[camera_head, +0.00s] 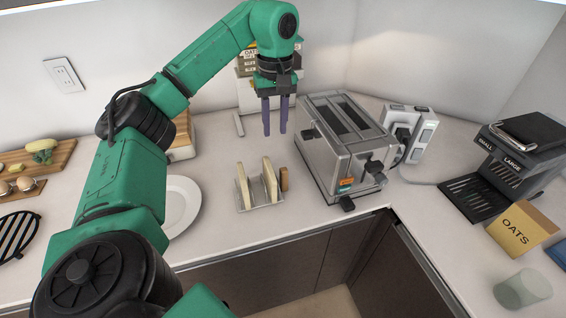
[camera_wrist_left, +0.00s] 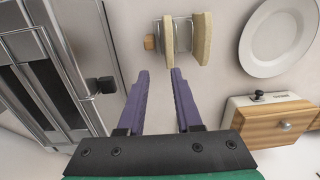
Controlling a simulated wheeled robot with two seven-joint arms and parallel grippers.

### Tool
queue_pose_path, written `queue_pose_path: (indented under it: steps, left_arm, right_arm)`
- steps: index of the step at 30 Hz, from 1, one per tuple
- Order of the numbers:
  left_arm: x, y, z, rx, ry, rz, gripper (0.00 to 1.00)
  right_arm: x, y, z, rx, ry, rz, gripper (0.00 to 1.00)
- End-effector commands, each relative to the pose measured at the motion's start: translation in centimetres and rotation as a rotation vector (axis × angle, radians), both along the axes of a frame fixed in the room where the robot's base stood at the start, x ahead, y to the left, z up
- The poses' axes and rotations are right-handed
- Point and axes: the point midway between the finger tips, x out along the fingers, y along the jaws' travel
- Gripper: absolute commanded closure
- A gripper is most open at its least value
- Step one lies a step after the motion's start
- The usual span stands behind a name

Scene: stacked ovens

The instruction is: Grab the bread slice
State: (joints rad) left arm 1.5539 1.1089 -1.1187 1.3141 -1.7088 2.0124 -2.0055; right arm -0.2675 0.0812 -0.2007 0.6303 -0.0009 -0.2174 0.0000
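Two bread slices stand upright in a small wire rack on the counter; in the head view one slice (camera_head: 269,180) is near the middle of the rack (camera_head: 262,207) and another slice (camera_head: 243,187) is at its left. In the left wrist view the slices (camera_wrist_left: 168,40) and (camera_wrist_left: 202,38) stand ahead of the fingertips. My left gripper (camera_head: 274,131) points down behind and above the rack, with its purple fingers apart and nothing between them. In the wrist view the open gripper (camera_wrist_left: 160,75) is apart from the slices. My right gripper is not in view.
A silver toaster (camera_head: 341,150) stands close to the right of the rack. A white plate (camera_head: 181,205) lies to the left. A wooden-fronted box (camera_wrist_left: 270,122) shows in the wrist view. A coffee machine (camera_head: 510,165) stands far right. The counter's front edge is close to the rack.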

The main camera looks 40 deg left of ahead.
Motion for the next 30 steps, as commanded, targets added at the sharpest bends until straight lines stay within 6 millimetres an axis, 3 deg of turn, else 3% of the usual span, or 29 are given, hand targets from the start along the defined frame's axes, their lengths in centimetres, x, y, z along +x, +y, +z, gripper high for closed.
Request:
queue_pose_path:
  steps: [1,3,6,9,12,18,26,28,29,30]
  left_arm:
    - [-0.1,0.0,-2.4,0.0,0.005,0.0,0.66]
    - [-0.2,0.0,-4.5,-0.002,0.005,-0.001,0.66]
    - [-0.3,0.0,-6.8,-0.002,0.004,0.0,0.66]
    - [-0.3,0.1,-7.6,0.0,0.001,0.0,0.66]
    - [-0.4,0.2,-8.6,0.0,0.002,0.001,0.66]
    - [-0.8,0.3,-12.2,-0.001,0.003,-0.001,0.66]
    - [-0.7,0.3,-13.0,-0.001,-0.002,0.0,0.66]
    - [-0.7,0.3,-13.0,-0.001,-0.002,0.0,0.93]
    - [-0.7,0.3,-13.0,-0.001,-0.002,0.0,1.0]
    - [-0.7,0.3,-13.0,-0.001,-0.002,0.0,1.0]
  right_arm:
    - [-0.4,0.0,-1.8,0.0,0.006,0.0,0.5]
    - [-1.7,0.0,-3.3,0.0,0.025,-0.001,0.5]
    - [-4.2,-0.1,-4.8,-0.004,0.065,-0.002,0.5]
    - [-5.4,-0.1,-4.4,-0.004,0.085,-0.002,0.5]
    - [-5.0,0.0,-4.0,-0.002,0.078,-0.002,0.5]
    - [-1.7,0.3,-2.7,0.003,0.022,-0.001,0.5]
    - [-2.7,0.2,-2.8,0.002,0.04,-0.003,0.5]
    - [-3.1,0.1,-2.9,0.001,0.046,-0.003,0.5]
    - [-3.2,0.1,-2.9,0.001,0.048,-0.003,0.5]
    - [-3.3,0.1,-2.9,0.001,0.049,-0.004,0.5]
